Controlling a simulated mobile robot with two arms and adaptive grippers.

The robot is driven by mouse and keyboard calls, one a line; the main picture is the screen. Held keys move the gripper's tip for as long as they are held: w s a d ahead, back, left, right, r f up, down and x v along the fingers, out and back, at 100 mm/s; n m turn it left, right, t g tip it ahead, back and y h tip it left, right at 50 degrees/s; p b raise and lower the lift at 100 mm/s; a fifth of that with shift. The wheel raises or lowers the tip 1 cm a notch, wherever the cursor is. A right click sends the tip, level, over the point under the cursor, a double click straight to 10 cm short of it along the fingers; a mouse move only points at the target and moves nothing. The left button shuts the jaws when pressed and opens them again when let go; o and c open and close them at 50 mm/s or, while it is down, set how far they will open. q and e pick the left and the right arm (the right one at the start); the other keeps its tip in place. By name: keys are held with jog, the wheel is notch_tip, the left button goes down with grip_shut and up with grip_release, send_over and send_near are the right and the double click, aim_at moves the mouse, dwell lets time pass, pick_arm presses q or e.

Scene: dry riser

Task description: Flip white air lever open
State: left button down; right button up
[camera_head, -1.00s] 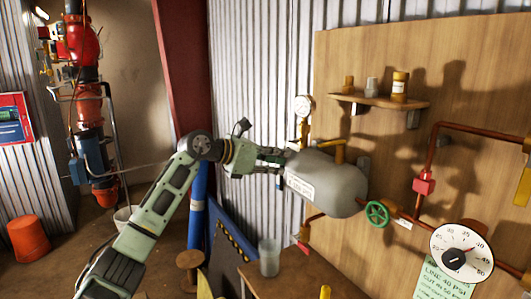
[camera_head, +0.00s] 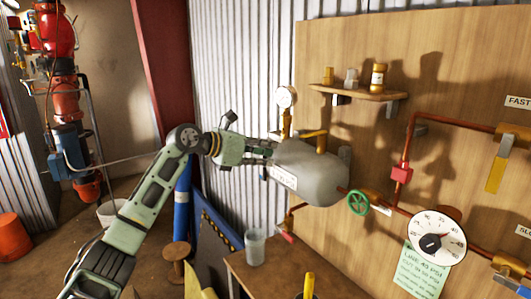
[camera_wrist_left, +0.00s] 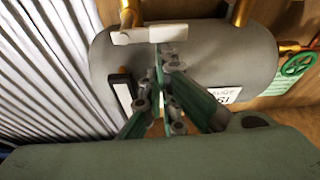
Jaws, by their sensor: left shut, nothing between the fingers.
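A white lever bar (camera_wrist_left: 150,34) lies crosswise in the left wrist view, at the foot of a brass pipe (camera_wrist_left: 130,12) on the grey tank (camera_wrist_left: 225,50). I cannot make the lever out in the head view. My left gripper (camera_head: 270,152) is at the left end of the grey tank (camera_head: 318,178). In the left wrist view its fingers (camera_wrist_left: 166,62) are together and empty, with their tips just below the white bar. I cannot tell whether they touch it. My right gripper is not in view.
A round gauge (camera_head: 286,96) stands on brass piping above the tank. A green handwheel (camera_head: 358,202) and a red fitting (camera_head: 400,172) are to the right. A shelf (camera_head: 360,92) hangs above. A table (camera_head: 275,283) with a clear cup (camera_head: 255,247) is below.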

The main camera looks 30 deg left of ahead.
pick_arm(q)
jog(key=shift+r+n, duration=0.15)
jog(key=shift+n, duration=0.15)
